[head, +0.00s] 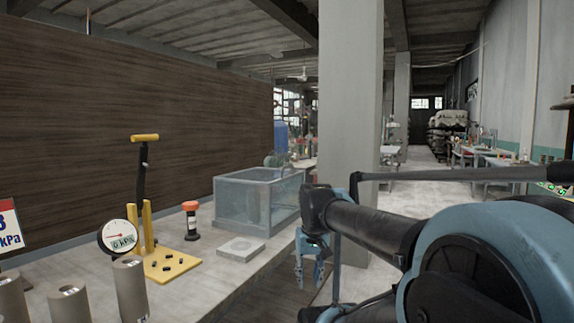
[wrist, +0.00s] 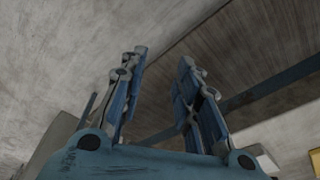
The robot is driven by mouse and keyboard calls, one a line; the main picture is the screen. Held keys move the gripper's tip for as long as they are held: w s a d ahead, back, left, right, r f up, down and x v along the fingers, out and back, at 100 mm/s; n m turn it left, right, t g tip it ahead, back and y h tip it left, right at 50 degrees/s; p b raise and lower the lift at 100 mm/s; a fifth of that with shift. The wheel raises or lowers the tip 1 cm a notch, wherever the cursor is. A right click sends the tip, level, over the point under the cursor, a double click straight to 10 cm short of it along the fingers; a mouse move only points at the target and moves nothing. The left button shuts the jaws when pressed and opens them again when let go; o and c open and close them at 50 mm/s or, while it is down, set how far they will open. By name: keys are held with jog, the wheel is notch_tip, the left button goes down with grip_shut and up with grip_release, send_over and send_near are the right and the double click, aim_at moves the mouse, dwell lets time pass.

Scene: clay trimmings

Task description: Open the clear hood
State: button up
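The clear hood (head: 238,206) is a see-through, grey-tinted box with pale edges. It stands on the bench in the middle of the head view and looks closed. I cannot make out a handle or hinge. My gripper (head: 309,272) points down to the right of the hood and nearer to me, apart from it. In the wrist view my gripper (wrist: 163,57) has its two blue fingers spread, with nothing between them. The hood is not recognisable in the wrist view.
On the bench (head: 215,272) stand a yellow-handled hand pump (head: 143,180), a gauge (head: 118,237), an orange-capped black item (head: 191,222), a grey square block (head: 241,249) and several grey cylinders (head: 130,290). A concrete pillar (head: 350,100) rises behind my gripper.

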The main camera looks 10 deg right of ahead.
jog(key=w+d+r+m+g+y, duration=0.1)
jog(key=w+d+r+m, duration=0.15)
jog(key=w+r, duration=1.85)
jog(key=w+d+r+m+y, duration=0.1)
jog(key=w+r+m, duration=0.3)
jog(key=w+r, duration=1.6)
jog(key=s+x, duration=0.1)
jog(key=x, duration=0.3)
jog(key=s+x, duration=0.1)
jog(key=x, duration=0.3)
jog(key=s+x, duration=0.1)
jog(key=x, duration=0.3)
jog(key=shift+a+f, duration=0.3)
jog(key=shift+f, duration=0.2)
jog(key=shift+c, duration=0.2)
grip_shut()
